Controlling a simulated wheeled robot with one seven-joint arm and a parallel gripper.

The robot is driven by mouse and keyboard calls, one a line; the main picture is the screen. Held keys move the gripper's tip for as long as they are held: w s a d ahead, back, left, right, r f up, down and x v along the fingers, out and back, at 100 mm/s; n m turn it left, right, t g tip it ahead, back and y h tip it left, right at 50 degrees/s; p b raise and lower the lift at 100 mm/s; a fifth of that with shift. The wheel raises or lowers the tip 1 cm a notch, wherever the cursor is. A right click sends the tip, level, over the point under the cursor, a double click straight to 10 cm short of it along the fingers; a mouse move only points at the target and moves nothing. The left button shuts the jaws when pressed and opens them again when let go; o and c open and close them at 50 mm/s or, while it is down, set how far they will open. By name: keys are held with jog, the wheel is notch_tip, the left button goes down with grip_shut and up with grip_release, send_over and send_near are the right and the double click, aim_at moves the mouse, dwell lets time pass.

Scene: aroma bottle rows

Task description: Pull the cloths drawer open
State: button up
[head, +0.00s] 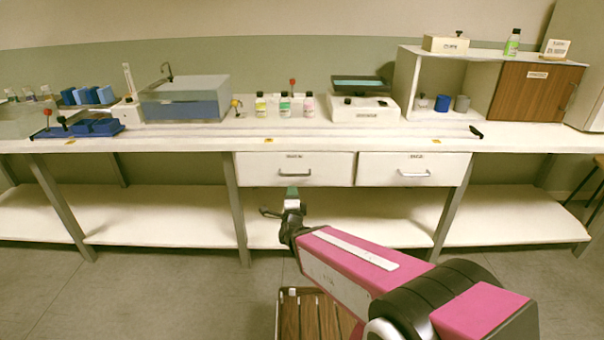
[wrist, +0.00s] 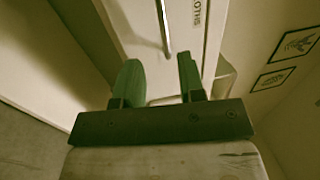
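The cloths drawer shows close up in the wrist view (wrist: 205,40), with the word CLOTHS on its label and a metal bar handle (wrist: 164,28). In the head view my gripper (head: 292,190) is just below and in front of the left drawer (head: 260,171), whose handle (head: 294,174) is right above the fingertips. The drawer looks shut, flush with the one beside it. The label is too small to read in the head view. In the wrist view my two green fingers (wrist: 160,72) are apart with nothing gripped, and the handle lies beyond their tips.
A second shut drawer (head: 413,170) is to the right under the white bench (head: 200,139). A low shelf (head: 160,231) runs beneath, between metal legs. Bottles (head: 284,106), a grey basin (head: 186,98) and a brown cabinet (head: 535,93) stand on the bench.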

aim_at(294, 175)
jog(key=w, duration=0.3)
jog(key=w+r, duration=0.1)
jog(key=w, duration=0.3)
jog(key=w+r, duration=0.1)
jog(key=w, duration=0.2)
jog(key=shift+w+d+r, duration=0.1)
jog(key=shift+w+d, duration=0.1)
jog(key=shift+d, duration=0.15)
jog(key=shift+c, duration=0.3)
grip_shut()
